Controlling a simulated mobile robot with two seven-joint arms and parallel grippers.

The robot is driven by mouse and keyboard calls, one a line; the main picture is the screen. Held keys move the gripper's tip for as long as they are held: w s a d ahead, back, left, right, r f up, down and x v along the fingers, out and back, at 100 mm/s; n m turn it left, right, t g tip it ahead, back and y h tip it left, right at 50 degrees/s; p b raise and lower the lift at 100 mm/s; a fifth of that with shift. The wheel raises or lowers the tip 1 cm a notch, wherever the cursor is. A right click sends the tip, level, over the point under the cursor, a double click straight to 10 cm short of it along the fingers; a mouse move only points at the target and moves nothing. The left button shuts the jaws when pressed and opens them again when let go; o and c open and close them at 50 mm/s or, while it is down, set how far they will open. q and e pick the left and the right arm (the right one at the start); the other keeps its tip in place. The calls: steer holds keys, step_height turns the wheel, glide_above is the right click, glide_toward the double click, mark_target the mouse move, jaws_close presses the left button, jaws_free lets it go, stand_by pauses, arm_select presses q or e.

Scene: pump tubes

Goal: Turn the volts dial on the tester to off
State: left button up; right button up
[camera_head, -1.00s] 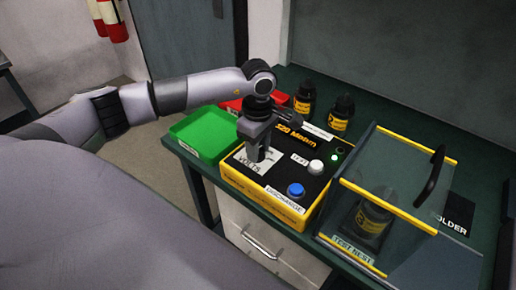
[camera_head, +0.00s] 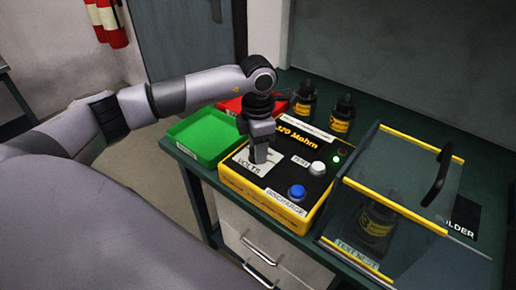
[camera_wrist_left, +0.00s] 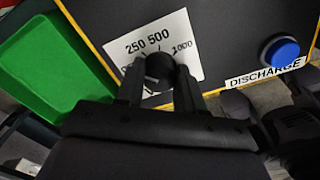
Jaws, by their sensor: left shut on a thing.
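The tester (camera_head: 262,214) is a yellow box with a black top on the green bench. Its black volts dial (camera_wrist_left: 159,67) sits on a white label printed 250, 500 and 1000. My left gripper (camera_head: 260,158) points down over the VOLTS label (camera_head: 244,170) and is shut on the dial. In the left wrist view the two fingers of the gripper (camera_wrist_left: 158,86) stand either side of the dial. They cover the lower part of the scale, and I cannot tell where the dial points.
A blue DISCHARGE button (camera_head: 297,192), a white TEST button (camera_head: 317,168) and a lit green lamp (camera_head: 336,157) are on the tester. A green tray (camera_head: 203,137) lies to the left. A clear cover with yellow edges (camera_head: 393,206) stands close at right. Two black bottles (camera_head: 342,115) stand behind.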

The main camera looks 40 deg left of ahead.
arm_select(q)
steer(key=shift+n, duration=2.2)
steer(key=o, duration=1)
steer(key=shift+o, duration=0.2)
step_height(320, 180, up, 7)
steer(key=shift+r+b, duration=0.15)
steer(key=shift+b, duration=0.35)
steer(key=shift+s, duration=0.1)
